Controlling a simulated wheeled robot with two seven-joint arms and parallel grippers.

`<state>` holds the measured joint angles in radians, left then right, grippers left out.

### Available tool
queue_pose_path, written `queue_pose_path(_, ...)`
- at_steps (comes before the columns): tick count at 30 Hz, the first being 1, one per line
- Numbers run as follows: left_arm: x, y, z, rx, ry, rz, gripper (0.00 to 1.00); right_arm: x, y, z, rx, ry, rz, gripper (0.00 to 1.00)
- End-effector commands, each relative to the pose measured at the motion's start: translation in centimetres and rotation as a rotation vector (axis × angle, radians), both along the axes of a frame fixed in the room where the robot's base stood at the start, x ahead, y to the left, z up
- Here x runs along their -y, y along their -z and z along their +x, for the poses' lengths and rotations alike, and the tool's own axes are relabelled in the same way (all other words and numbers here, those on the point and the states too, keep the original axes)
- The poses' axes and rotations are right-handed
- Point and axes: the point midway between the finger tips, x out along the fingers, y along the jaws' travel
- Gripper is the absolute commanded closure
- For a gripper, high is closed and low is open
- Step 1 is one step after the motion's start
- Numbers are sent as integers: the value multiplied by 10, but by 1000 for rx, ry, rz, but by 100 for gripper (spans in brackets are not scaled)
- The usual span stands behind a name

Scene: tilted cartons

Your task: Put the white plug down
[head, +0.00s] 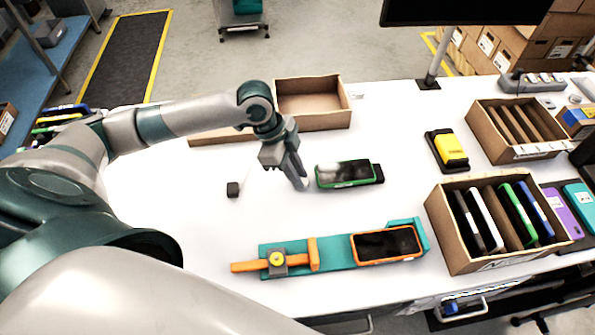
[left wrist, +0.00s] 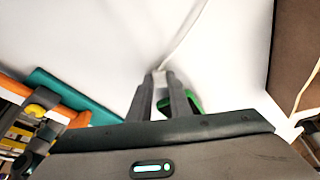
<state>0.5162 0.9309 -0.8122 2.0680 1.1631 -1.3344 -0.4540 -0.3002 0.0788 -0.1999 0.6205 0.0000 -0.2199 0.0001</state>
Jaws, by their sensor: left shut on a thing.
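My left gripper (head: 301,184) is low over the white table, just left of the green-framed phone (head: 345,173). In the left wrist view its fingers (left wrist: 160,84) are shut on the small white plug (left wrist: 158,75), with a pale cable (left wrist: 183,38) running up from it. The plug is hard to make out in the head view, against the white table. Part of the green phone shows behind the fingers in the left wrist view (left wrist: 193,103). I cannot tell whether the plug touches the table. My right gripper is not in view.
A teal fixture (head: 338,252) with an orange-framed phone (head: 386,245) is in front. An open carton (head: 313,122) stands behind; a carton of several devices (head: 478,258) and a yellow device (head: 451,149) are right. The table's left middle is clear.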

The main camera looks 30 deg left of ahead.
Motion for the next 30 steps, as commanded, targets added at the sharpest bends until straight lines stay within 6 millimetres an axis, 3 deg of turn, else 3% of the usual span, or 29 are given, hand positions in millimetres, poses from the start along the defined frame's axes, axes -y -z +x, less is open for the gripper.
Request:
queue_pose_path(12,0,4,0,0,-1,0,100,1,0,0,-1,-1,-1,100)
queue_pose_path(13,0,5,0,-1,-1,1,80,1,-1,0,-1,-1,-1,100)
queue_pose_path(15,0,4,0,0,0,0,63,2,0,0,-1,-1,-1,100)
queue_pose_path(30,-3,-3,0,2,0,1,63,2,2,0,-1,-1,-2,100)
